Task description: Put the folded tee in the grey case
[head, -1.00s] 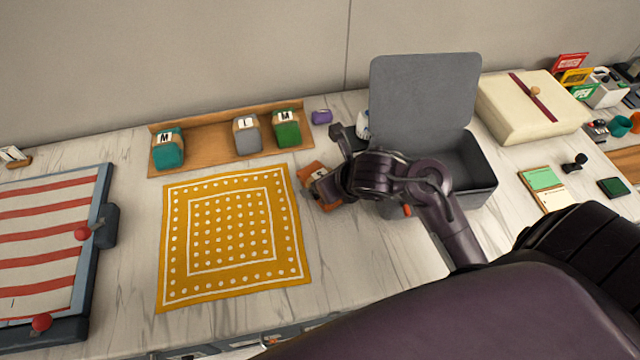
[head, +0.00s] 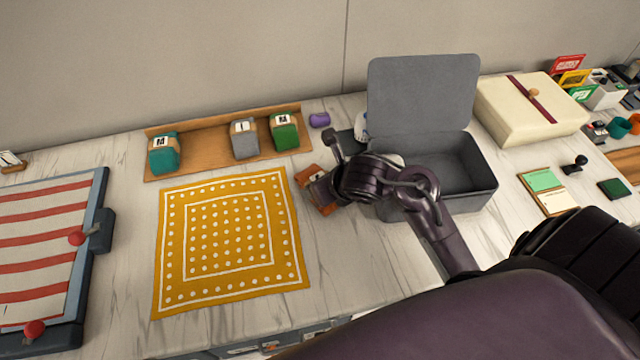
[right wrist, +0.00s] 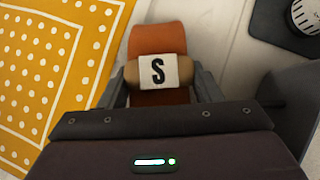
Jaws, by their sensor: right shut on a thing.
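An orange folded tee (head: 307,177) with a paper band marked S lies left of the grey case, beside the yellow dotted cloth. In the right wrist view the tee (right wrist: 160,110) sits between my fingers. My right gripper (head: 322,190) is shut on it, one finger at each side of the band. I cannot tell whether the tee is clear of the counter. The grey case (head: 470,203) stands open to the right, its lid (head: 424,95) upright at the back. The visible part of its inside looks empty; my arm covers its left front. My left gripper is out of view.
A wooden tray (head: 204,147) at the back holds teal, grey and green folded tees. The yellow cloth (head: 230,285) lies flat in front. A purple roll (head: 319,120) is behind the orange tee. A cream box (head: 535,105) stands right of the case.

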